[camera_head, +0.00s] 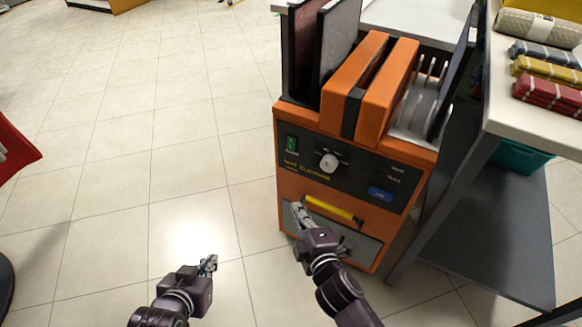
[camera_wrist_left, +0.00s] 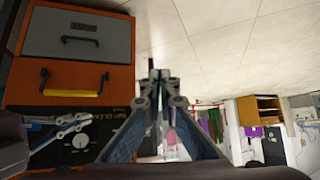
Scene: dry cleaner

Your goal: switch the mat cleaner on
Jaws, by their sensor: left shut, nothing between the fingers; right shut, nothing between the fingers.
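The mat cleaner (camera_head: 290,185) is an orange box with a black control panel (camera_head: 350,172). The panel carries a green switch (camera_head: 291,143) at its upper left, a pale round knob (camera_head: 328,162) and a blue button (camera_head: 380,194) at the lower right. My right gripper (camera_head: 298,212) is shut and empty in front of the machine, below the panel, near the left end of the yellow handle; I cannot tell whether it touches. My left gripper (camera_head: 210,264) is shut and empty over the floor, left of the machine. The left wrist view shows the machine upside down, with its yellow-and-black handle (camera_wrist_left: 73,92).
A table (camera_head: 540,125) with rolled mats stands close on the right, with a dark lower shelf (camera_head: 490,235). Mats stand upright in the machine's top slots. A red object (camera_head: 14,150) is at the left edge. The tiled floor left of the machine is clear.

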